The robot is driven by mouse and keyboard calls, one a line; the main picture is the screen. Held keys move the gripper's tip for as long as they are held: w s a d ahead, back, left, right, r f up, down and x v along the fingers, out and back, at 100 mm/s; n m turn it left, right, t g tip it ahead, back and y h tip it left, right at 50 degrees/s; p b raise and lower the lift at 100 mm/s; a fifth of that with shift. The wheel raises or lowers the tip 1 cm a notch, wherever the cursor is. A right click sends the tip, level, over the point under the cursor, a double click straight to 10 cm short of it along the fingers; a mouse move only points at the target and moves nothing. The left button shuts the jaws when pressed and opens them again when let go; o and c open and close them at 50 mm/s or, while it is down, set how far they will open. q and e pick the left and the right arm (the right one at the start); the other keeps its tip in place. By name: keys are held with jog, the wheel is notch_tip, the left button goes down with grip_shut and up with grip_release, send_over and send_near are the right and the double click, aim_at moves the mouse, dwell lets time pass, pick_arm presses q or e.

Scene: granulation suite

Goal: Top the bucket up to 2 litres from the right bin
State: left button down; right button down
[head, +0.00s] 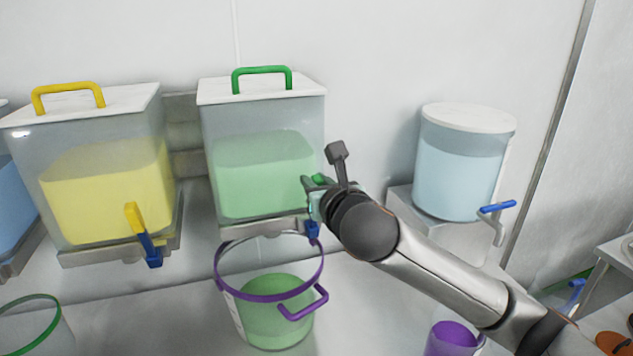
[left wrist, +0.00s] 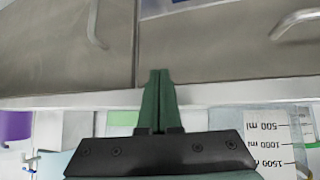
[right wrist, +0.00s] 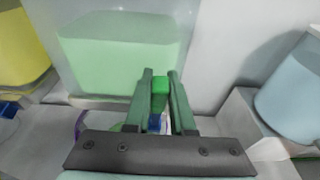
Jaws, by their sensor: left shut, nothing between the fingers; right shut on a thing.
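The green bin (head: 262,150) stands on the shelf with green contents about two-thirds up. Its tap has a green handle (right wrist: 160,84) and a blue spout (head: 312,230). My right gripper (head: 314,186) is shut on the green handle at the bin's lower right. The bucket (head: 232,268), with a purple rim and handle, stands below this bin, its rim near the spout. It holds green contents (head: 275,305) to around half; no scale reads in the head view. My left gripper (left wrist: 160,72) is shut and empty, seen only in the left wrist view, before grey cabinet fronts.
A yellow bin (head: 105,190) with its own tap stands at left. A round light-blue tank (head: 460,165) with a blue tap handle stands at right. A purple cup (head: 452,340) is below my right arm. A scale marked in ml (left wrist: 272,145) shows upside down in the left wrist view.

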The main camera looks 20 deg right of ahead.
dwell(0.3)
jog(key=c, duration=0.8)
grip_release()
jog(key=shift+w, duration=0.15)
jog(key=shift+o, duration=0.2)
jog(key=s+r+b, duration=0.1)
jog(key=s+r, duration=0.1)
jog(key=s, duration=1)
jog(key=shift+s+d+r, duration=0.2)
jog(key=shift+r, duration=0.05)
